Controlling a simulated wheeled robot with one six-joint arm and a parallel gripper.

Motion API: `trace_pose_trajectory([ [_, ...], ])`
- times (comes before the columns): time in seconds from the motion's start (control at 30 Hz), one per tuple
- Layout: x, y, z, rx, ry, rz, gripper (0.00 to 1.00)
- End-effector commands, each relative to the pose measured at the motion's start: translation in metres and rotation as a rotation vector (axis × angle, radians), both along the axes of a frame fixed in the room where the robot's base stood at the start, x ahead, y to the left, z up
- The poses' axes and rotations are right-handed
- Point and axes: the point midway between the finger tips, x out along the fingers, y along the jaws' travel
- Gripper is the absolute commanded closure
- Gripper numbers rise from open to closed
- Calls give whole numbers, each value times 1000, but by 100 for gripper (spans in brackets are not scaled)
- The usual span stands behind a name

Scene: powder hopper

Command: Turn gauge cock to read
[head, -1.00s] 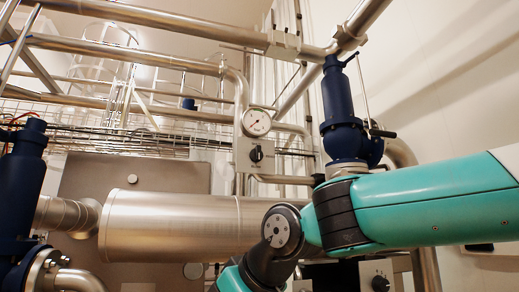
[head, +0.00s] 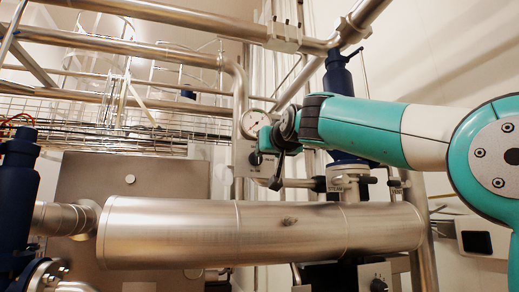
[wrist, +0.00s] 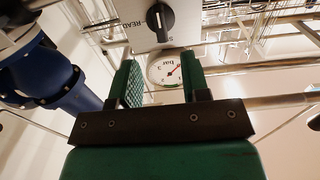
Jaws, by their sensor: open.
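The gauge cock is a black knob (wrist: 160,18) on a pale plate (wrist: 138,35) with lettering, at the top of the wrist view. Its grip bar looks roughly upright there. In the head view the knob (head: 255,158) is partly covered by my arm's end. The round white gauge (wrist: 168,70) with a red needle shows between my fingers in the wrist view; the gauge (head: 254,122) also shows in the head view, above the knob. My gripper (wrist: 159,62) is open and empty, its green fingers apart, short of the knob in the picture. Contact is not visible.
A blue valve (wrist: 52,75) is at the left of the wrist view. In the head view a large steel cylinder (head: 270,232) runs below the knob, and pipes (head: 238,95) stand around the gauge. Another blue valve (head: 338,72) is behind my arm.

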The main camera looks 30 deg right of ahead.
Motion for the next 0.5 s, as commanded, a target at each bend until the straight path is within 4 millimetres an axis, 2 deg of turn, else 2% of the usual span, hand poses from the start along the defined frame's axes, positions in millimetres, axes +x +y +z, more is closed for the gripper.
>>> trace_pose_trajectory([
  [0.1, 28, -6, 5, 1, 5, -1, 57],
  [0.23, 54, -11, 5, 0, 5, -1, 57],
  [0.4, 77, -15, 3, 1, 3, 0, 57],
  [0.5, 83, -17, 2, 1, 1, 0, 57],
])
